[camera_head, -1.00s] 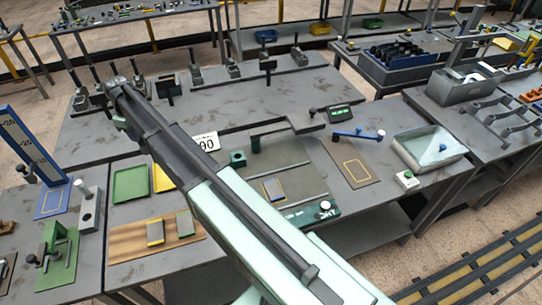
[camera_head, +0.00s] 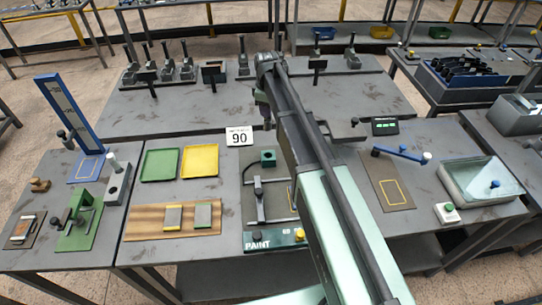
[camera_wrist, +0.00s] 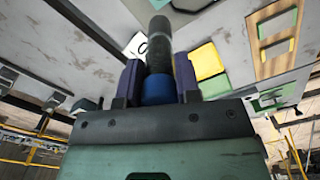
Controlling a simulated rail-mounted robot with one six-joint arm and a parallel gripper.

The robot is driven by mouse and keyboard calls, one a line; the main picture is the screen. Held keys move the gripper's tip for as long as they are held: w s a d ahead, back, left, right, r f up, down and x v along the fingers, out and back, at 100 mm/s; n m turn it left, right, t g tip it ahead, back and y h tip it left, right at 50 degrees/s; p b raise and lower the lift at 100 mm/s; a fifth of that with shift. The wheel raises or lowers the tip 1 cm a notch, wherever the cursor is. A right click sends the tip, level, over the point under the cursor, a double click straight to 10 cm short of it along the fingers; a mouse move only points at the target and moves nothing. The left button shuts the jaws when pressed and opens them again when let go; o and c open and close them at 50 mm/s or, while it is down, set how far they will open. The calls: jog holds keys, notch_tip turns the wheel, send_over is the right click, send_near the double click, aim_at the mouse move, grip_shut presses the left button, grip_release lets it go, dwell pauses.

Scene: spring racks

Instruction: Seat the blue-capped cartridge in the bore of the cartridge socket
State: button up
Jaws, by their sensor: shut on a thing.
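My gripper (camera_wrist: 158,85) is shut on the blue-capped cartridge. In the wrist view, the blue cap (camera_wrist: 158,92) sits between the two fingers and the dark grey body (camera_wrist: 158,45) points away from the palm. In the head view, my gripper (camera_head: 264,108) hangs above the bench, left of my arm; the cartridge is too small and dark there to make out clearly. A green block (camera_head: 268,154) with a dark opening stands below it on a dark plate and may be the cartridge socket. The cartridge is apart from that block.
Green (camera_head: 160,165) and yellow (camera_head: 199,161) trays lie further left. A lever fixture (camera_head: 258,187) stands in front of the green block. A blue-handled crank (camera_head: 400,152) and a clear bin (camera_head: 480,181) are at right.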

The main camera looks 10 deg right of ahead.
notch_tip(320, 180, down, 19)
jog(key=b, duration=1.7)
jog(key=shift+d, duration=0.1)
jog(key=shift+r, duration=0.15)
jog(key=o, duration=1)
